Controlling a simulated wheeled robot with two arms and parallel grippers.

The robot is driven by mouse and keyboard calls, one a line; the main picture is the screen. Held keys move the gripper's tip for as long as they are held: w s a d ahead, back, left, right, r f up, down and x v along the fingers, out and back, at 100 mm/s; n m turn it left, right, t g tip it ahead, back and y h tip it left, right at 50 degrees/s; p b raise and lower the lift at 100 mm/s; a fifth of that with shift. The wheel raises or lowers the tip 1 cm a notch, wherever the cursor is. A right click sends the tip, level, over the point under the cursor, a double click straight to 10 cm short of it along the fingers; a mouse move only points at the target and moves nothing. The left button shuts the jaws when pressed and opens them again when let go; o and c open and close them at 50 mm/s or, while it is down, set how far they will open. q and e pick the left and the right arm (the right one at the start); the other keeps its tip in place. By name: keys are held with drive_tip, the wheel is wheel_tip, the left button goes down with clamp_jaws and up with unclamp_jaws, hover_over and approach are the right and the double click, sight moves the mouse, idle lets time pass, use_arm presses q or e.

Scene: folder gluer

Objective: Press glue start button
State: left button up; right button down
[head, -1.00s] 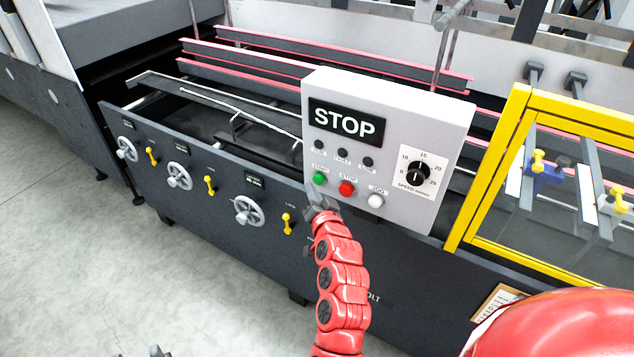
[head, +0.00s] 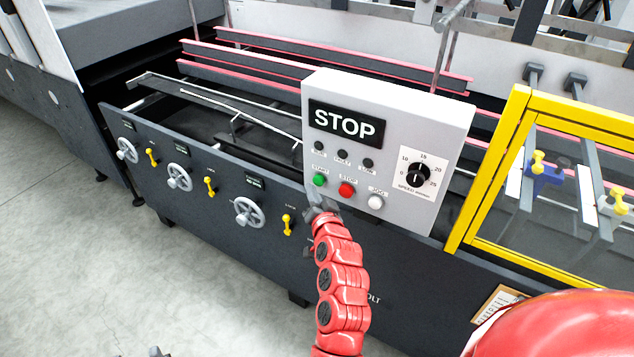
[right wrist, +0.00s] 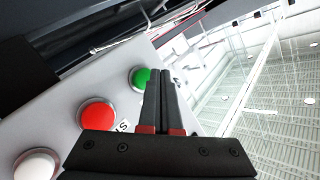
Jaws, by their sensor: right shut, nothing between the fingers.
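The green START button (head: 319,180) is on the grey control panel (head: 440,130), under a black display reading STOP (head: 345,125). In the right wrist view the green button (right wrist: 139,78) shows just beyond and left of my fingertips. My right gripper (head: 318,203) is shut and empty, just below the green button in the head view. In the right wrist view its closed fingers (right wrist: 165,75) point toward the button's edge; I cannot tell whether they touch. A small grey tip at the bottom left of the head view may be part of my left gripper; its jaws are not clear.
The red STOP button (head: 346,189) and white JOG button (head: 376,201) sit right of the green one. A speed dial (head: 419,173) is on the panel's right. A yellow guard frame (head: 490,165) stands to the right. Handwheels (head: 249,212) and yellow levers line the machine's left side.

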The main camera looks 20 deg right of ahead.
idle(0.8)
drive_tip(key=shift+w+d+b, duration=0.3)
drive_tip(key=shift+b, duration=0.1)
drive_tip(key=shift+w+d+b, duration=0.3)
drive_tip(key=shift+d+b, duration=0.1)
drive_tip(key=shift+b, duration=0.05)
idle(0.6)
idle(0.3)
drive_tip(key=shift+s+a+p, duration=0.6)
drive_tip(key=shift+a, duration=0.1)
